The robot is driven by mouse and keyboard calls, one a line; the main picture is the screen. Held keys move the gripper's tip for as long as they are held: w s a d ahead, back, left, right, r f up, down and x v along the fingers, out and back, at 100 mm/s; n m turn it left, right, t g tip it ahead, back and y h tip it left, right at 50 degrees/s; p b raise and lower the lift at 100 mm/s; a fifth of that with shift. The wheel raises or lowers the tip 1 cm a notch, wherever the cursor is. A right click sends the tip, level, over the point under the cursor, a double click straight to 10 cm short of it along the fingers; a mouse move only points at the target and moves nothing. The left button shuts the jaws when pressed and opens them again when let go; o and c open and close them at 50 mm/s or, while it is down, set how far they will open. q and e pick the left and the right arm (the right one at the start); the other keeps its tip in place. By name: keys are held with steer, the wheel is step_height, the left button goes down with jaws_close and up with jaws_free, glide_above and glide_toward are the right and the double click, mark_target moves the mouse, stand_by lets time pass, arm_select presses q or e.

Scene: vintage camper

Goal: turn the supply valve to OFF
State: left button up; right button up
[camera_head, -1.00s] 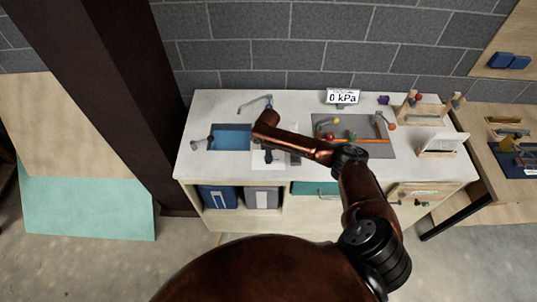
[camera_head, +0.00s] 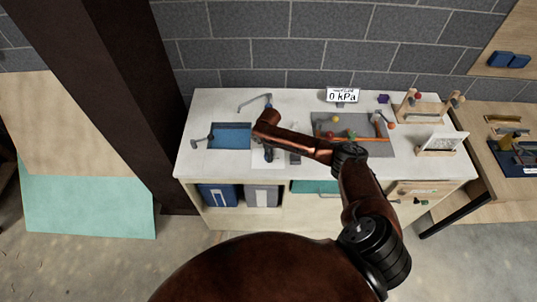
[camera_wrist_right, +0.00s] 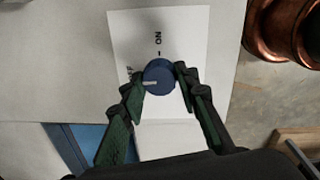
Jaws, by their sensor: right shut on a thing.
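The supply valve is a round blue knob (camera_wrist_right: 159,77) on a white plate (camera_wrist_right: 183,28), seen in the right wrist view. Its white pointer mark lies toward the left, at the partly hidden OFF lettering. The ON lettering and its tick are above the knob. My right gripper (camera_wrist_right: 160,88) has its two green-padded fingers closed on either side of the knob. In the head view my right arm reaches over the counter and mostly hides the valve and its plate. My left gripper is not in view.
The white counter (camera_head: 215,105) holds a blue sink (camera_head: 230,137), a display (camera_head: 342,95) reading 0 kPa, a grey panel (camera_head: 375,148) with coloured balls, and a wooden peg rack (camera_head: 425,112). A brown post (camera_head: 120,90) stands to the left.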

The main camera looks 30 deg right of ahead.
steer(key=o, duration=1.2)
steer(key=shift+c, duration=0.2)
step_height(320, 180, up, 12)
steer(key=shift+s, duration=0.3)
steer(key=shift+a, duration=0.1)
